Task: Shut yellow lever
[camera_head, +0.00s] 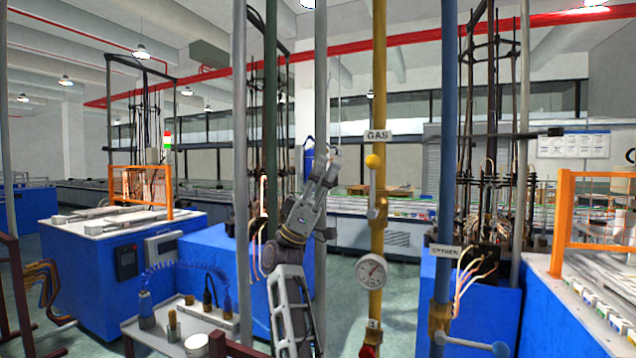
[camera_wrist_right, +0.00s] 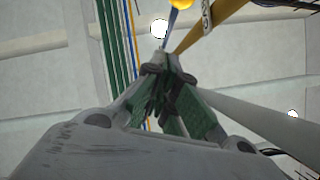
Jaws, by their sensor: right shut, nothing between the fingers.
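The yellow lever (camera_head: 373,161) is a ball knob on a grey stem, on the yellow gas pipe (camera_head: 379,80) below the GAS label. Its stem stands upright along the pipe, knob at the top. My right gripper (camera_head: 334,152) points up, to the left of the knob and apart from it in the head view. Its fingers are shut and empty. In the right wrist view the fingertips (camera_wrist_right: 162,58) meet below the yellow knob (camera_wrist_right: 182,3), which is cut by the top edge. My left gripper is not in view.
A grey pole (camera_head: 321,90) stands close to my right arm. A round gauge (camera_head: 371,270) and a red knob (camera_head: 368,351) sit lower on the gas pipe. A blue pipe (camera_head: 447,150) with a blue-knobbed lever (camera_head: 500,349) stands to the right. A trolley (camera_head: 155,335) is at lower left.

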